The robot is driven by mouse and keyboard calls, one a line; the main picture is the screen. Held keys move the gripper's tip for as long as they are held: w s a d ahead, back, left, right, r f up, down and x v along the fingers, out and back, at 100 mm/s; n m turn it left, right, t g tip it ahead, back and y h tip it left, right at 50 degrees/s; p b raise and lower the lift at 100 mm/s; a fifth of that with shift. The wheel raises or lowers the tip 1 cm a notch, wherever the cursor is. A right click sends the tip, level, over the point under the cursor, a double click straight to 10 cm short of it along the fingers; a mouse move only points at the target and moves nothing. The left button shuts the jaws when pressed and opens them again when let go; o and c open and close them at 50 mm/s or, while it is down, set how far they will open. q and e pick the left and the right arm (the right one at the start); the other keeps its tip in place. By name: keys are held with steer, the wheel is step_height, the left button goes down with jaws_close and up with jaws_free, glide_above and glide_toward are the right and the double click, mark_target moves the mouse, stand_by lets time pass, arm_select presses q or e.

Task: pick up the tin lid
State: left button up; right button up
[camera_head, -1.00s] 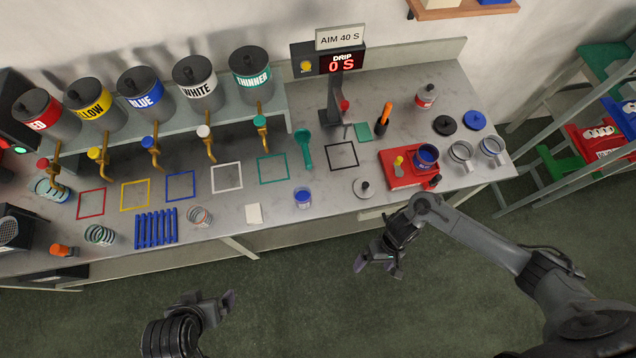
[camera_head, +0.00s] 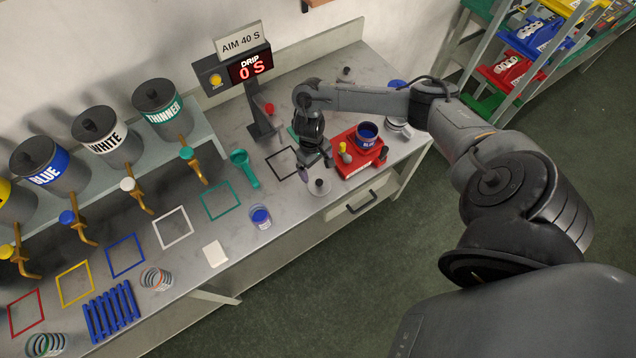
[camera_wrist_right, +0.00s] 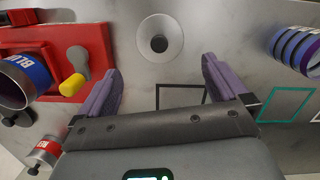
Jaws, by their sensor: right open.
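The tin lid, a grey round disc with a dark knob, lies on the bench near its front edge in the head view (camera_head: 319,187). It also shows in the right wrist view (camera_wrist_right: 160,38), flat, centred between the finger lines and beyond the fingertips. My right gripper (camera_head: 316,170) is open and empty, just above and behind the lid in the head view. Its two purple-padded fingers (camera_wrist_right: 160,82) are wide apart in the wrist view, with bare bench between them. My left gripper is not in view.
A red block (camera_head: 357,160) holding a blue-labelled tin (camera_head: 367,134) stands just right of the lid. A black square outline (camera_head: 281,163) marks the bench. The drip timer (camera_head: 250,68) stands behind.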

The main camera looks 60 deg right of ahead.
mark_target(319, 181)
steer(key=f, duration=0.3)
steer(key=s+f+b, duration=0.1)
steer(key=f, duration=0.5)
steer(key=shift+s+a+f, duration=0.25)
steer(key=shift+c, duration=0.3)
steer(key=c, duration=0.7)
